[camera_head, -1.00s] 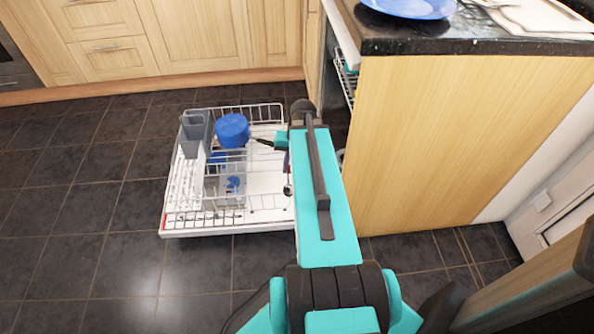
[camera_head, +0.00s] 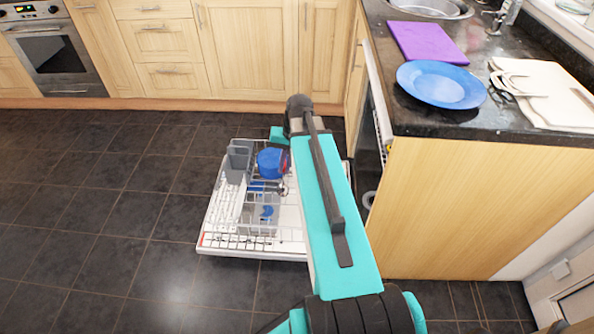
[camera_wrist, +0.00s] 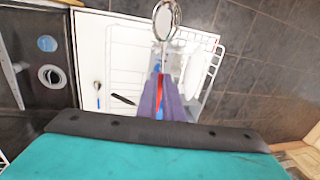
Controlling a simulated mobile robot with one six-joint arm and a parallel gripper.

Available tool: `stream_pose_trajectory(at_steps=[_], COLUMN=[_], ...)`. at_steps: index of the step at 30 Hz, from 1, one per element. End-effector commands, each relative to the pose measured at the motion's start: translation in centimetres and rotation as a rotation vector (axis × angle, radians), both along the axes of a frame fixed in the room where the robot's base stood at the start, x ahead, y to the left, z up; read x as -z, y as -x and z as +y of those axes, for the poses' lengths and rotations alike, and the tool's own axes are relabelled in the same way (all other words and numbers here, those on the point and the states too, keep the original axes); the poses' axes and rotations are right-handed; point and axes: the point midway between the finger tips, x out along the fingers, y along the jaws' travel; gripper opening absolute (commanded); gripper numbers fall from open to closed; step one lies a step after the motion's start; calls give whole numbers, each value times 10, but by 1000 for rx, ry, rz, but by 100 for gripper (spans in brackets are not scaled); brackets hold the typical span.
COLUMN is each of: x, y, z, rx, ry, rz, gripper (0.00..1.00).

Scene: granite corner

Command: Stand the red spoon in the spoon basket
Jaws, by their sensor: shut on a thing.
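My gripper (camera_wrist: 160,102), with purple fingers, is shut on the handle of the red spoon (camera_wrist: 168,17) in the wrist view. Red handle shows between the fingers. The metal bowl points away from my gripper, and in the head view it hangs below the arm's end. The grey spoon basket (camera_head: 239,158) stands at the left back of the dishwasher's pulled-out rack, to the left of my gripper. The spoon is outside the basket. My arm hides part of the rack and most of my gripper in the head view.
The lower rack (camera_head: 210,224) holds a blue pot or mug (camera_head: 271,163) between the basket and my arm. The counter at the right carries a blue plate (camera_head: 440,84), a purple board (camera_head: 428,43) and a pale cloth or board (camera_head: 545,95). The floor left of the rack is clear.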

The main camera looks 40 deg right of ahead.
Motion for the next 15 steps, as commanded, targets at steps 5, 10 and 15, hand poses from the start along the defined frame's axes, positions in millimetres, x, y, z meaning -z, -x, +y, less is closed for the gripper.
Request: stream_pose_trajectory(at_steps=[5,10,15], x=[-48,-85,-123], y=[-16,-29,-41], z=[20,39,60], rx=[-19,-34,-50], ry=[1,1,0], rz=[-1,-1,-1], gripper=[0,0,0])
